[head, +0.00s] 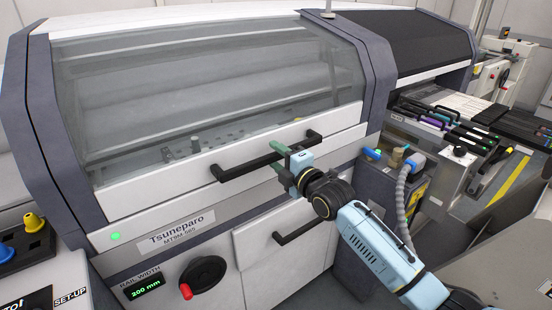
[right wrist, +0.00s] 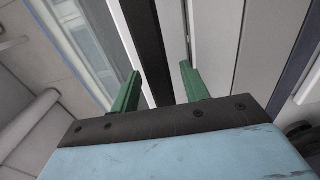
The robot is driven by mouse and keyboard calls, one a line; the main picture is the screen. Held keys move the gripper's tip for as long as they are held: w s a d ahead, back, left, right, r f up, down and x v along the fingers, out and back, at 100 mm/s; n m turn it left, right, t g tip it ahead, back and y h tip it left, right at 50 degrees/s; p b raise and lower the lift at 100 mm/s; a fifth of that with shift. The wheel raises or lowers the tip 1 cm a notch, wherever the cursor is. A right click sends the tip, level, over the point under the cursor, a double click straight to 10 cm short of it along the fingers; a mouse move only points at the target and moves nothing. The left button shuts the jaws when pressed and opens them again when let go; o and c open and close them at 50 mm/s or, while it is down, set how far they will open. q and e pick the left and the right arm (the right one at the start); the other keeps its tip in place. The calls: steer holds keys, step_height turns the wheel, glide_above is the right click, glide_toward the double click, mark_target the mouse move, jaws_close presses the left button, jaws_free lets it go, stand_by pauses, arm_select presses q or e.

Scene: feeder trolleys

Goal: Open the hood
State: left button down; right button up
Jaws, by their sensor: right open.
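The hood (head: 230,155) of the machine is down, with a grey see-through window (head: 210,90) above a white lower edge. A black bar handle (head: 245,170) runs along that white edge. My right gripper (head: 283,155) is at the handle, its green fingers on either side of the bar in the head view. In the right wrist view the two green fingers (right wrist: 160,85) stand apart, with the black handle bar (right wrist: 150,50) passing between them. The gripper is open; I cannot tell whether a finger touches the bar. My left gripper is not in view.
A second black handle (head: 298,231) sits on the white panel below. A black crank with a red knob (head: 203,277) is at the lower front. A grey box with a hose (head: 385,185) stands right of my right gripper. Feeder slots (head: 460,125) lie further right.

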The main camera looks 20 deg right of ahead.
steer(key=shift+w+a, duration=0.2)
steer(key=shift+w, duration=0.15)
jaws_close()
